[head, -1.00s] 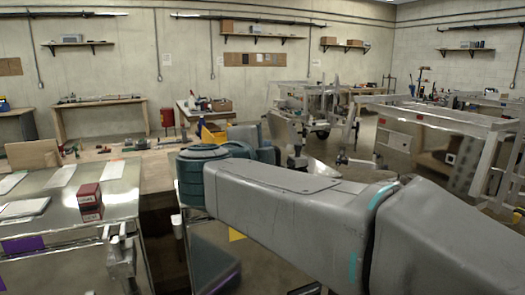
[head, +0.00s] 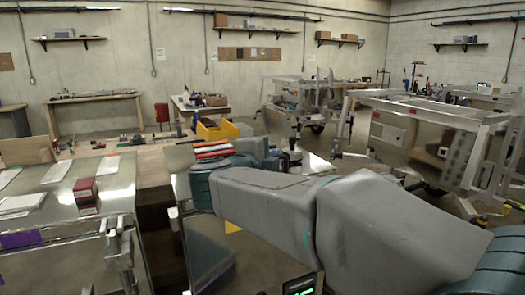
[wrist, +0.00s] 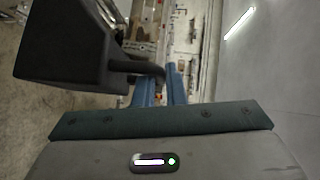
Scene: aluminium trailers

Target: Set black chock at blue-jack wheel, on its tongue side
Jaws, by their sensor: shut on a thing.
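In the wrist view my gripper (wrist: 160,88) has its two blue fingers shut on the bar handle of a black chock (wrist: 62,45). The chock is a dark block hanging to the left of the fingers, partly cut by the top of the picture. In the head view my arm hides the gripper and the chock. One aluminium trailer (head: 300,95) stands at the back middle with a dark wheel (head: 317,128) under it. Another trailer (head: 440,115) stands at the right. I cannot make out which one has a blue jack.
A metal-topped bench (head: 60,220) at the left holds papers and a red box (head: 86,195). A wooden bench surface behind it carries tools and a yellow bin (head: 217,130). Open concrete floor (head: 350,145) shows between the trailers.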

